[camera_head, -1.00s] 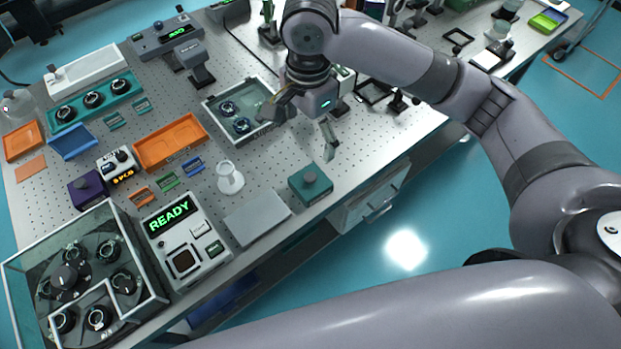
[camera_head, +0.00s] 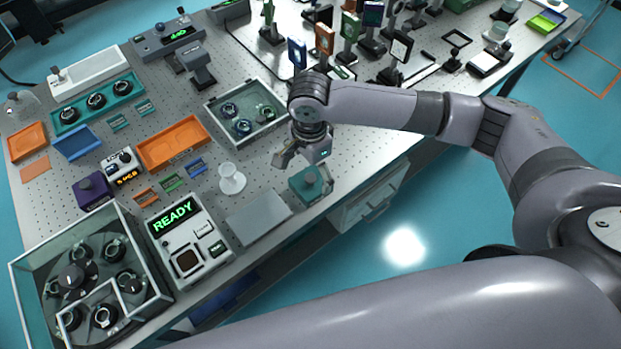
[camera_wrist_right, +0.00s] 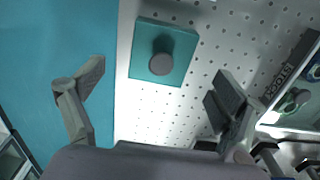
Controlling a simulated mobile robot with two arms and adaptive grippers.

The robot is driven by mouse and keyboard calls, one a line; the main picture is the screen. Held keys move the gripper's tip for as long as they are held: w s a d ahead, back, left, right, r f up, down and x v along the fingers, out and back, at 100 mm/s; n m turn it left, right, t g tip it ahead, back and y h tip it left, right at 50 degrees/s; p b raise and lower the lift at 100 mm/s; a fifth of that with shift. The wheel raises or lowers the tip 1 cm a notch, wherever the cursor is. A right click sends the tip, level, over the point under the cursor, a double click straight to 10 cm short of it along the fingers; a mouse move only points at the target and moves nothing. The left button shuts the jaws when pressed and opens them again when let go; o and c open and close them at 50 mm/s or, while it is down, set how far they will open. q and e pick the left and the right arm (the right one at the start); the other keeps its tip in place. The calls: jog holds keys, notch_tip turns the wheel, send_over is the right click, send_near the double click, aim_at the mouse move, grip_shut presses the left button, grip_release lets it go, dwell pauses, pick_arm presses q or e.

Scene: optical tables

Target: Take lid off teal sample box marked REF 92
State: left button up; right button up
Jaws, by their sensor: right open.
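The teal sample box (camera_head: 306,190) stands near the front edge of the optical table, with a round grey knob (camera_wrist_right: 161,63) on its lid. Its lid is on. No REF 92 marking is readable. My right gripper (camera_head: 305,168) is above and just behind the box, partly covering it in the head view. In the right wrist view its two fingers (camera_wrist_right: 160,82) are spread wide, with the box between and beyond them, apart from both. The gripper is empty. My left gripper is not in view.
A grey flat plate (camera_head: 258,217) and a white funnel-like piece (camera_head: 231,180) lie left of the box. A clear-walled tray (camera_head: 217,107) with round parts is behind. Several optics mounts stand farther back. The table's front edge is close to the box.

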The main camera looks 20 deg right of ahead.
aim_at(311, 179)
notch_tip(311, 179, down, 4)
jog(key=shift+w+d+p, duration=0.15)
jog(key=shift+p, duration=0.2)
jog(key=shift+c, duration=0.4)
grip_shut()
dwell(0.6)
